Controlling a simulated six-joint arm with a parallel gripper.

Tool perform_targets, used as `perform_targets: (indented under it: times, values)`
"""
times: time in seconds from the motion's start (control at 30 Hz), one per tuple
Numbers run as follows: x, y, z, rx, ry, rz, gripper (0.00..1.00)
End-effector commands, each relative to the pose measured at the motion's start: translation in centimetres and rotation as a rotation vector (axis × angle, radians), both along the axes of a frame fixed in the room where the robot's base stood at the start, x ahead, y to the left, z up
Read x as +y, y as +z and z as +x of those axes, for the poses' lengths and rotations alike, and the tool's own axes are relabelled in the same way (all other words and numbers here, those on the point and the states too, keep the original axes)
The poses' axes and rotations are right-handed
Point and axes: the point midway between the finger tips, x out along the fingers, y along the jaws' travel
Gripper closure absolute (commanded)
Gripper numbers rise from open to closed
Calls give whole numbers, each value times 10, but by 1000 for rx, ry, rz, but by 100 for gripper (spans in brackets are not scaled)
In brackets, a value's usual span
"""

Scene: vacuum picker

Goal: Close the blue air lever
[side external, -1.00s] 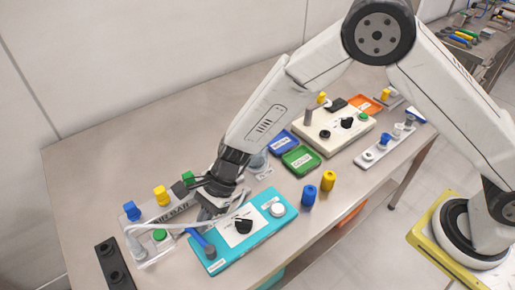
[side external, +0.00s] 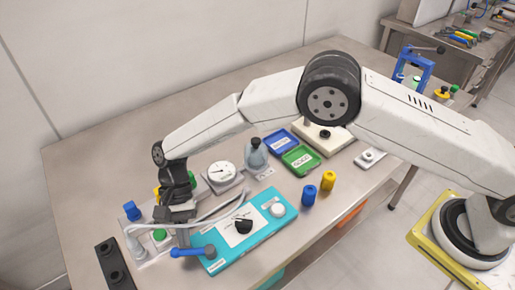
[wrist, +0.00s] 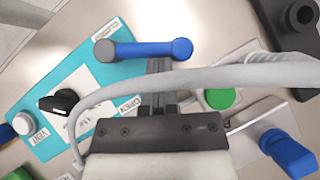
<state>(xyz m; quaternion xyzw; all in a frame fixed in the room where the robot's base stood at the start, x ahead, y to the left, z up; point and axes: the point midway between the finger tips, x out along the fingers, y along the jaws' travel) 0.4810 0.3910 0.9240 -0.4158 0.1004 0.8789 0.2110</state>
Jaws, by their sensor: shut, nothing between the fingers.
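The blue air lever (side external: 187,252) sits on the left end of the teal panel (side external: 248,236). Its grey pivot stays on the panel and its blue handle sticks out left past the panel's edge. In the wrist view the lever (wrist: 150,49) lies crosswise, between a label near the panel's top corner and the OPEN label (wrist: 126,106). My gripper (side external: 184,240) is shut and empty, pointing down just behind the handle. In the wrist view its fingertips (wrist: 158,66) are right beside the handle; I cannot tell whether they touch it.
A pale hose (wrist: 210,75) loops across the wrist view. A gauge (side external: 222,174) and bottle (side external: 255,152) stand behind the panel.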

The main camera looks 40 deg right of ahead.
Motion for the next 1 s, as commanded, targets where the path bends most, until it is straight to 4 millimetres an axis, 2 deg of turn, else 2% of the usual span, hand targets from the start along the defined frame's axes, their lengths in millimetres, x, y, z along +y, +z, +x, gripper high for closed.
perform_targets:
  times: [0.2, 0.47, 1.0]
  values:
    - [11, -1, -8, 0, 207, 0, 100]
    - [18, -1, -17, 1, 400, 0, 100]
    - [22, 0, -23, 0, 387, 2, 100]
